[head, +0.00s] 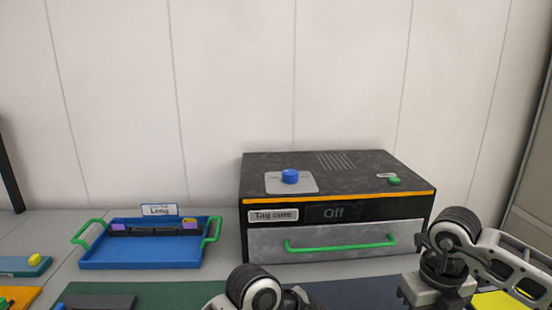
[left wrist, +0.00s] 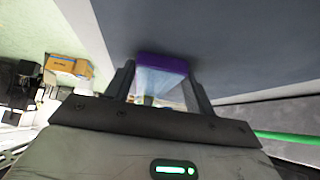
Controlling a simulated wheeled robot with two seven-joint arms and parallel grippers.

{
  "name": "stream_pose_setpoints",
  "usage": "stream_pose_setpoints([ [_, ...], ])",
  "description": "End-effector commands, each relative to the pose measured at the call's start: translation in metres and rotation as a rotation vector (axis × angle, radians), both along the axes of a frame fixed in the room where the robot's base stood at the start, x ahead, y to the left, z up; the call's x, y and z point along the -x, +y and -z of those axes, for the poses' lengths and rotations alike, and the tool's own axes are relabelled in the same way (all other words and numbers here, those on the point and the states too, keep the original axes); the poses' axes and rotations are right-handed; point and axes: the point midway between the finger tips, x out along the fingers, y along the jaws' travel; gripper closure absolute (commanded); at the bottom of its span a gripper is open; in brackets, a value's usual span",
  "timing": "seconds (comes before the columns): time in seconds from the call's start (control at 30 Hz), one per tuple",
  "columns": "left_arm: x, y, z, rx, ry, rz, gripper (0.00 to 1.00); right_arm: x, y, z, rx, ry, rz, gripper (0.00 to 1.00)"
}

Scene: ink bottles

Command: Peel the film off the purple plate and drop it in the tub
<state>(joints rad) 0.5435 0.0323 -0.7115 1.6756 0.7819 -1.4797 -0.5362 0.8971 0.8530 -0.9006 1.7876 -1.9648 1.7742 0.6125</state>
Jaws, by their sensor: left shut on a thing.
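My left gripper (left wrist: 160,84) shows in the left wrist view, with one finger on each side of a purple plate (left wrist: 162,62). It is shut on this plate. A pale, see-through sheet that looks like the film (left wrist: 160,82) shows between the fingers, below the purple edge; I cannot tell how much of it is attached. In the head view only links of my arms show at the bottom, and neither gripper's fingers are in sight. I cannot make out the tub.
A black machine (head: 340,178) reading "Off" has a closed grey drawer with a green handle (head: 340,246). Coloured mats lie in front.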

Motion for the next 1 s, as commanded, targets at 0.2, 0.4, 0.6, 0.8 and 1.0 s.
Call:
stream_pose_setpoints([
  [0.2, 0.000, 0.000, -0.001, 0.002, -0.001, -0.001, 0.20, 0.000, 0.000, -0.001, 0.000, 0.000, 0.000, 1.00],
  [0.4, 0.000, 0.000, 0.000, 0.001, -0.001, -0.001, 0.20, 0.000, 0.000, -0.001, 0.000, 0.000, 0.000, 1.00],
  [0.6, 0.001, 0.006, -0.002, -0.002, 0.001, -0.001, 0.20, 0.000, 0.000, -0.007, 0.000, 0.000, 0.000, 1.00],
  [0.8, 0.002, 0.017, -0.005, 0.000, 0.002, -0.002, 0.20, 0.000, 0.000, -0.016, 0.000, 0.000, 0.000, 1.00],
  [1.0, 0.004, 0.029, -0.007, -0.001, 0.000, -0.001, 0.20, 0.000, 0.000, -0.024, 0.000, 0.000, 0.000, 1.00],
])
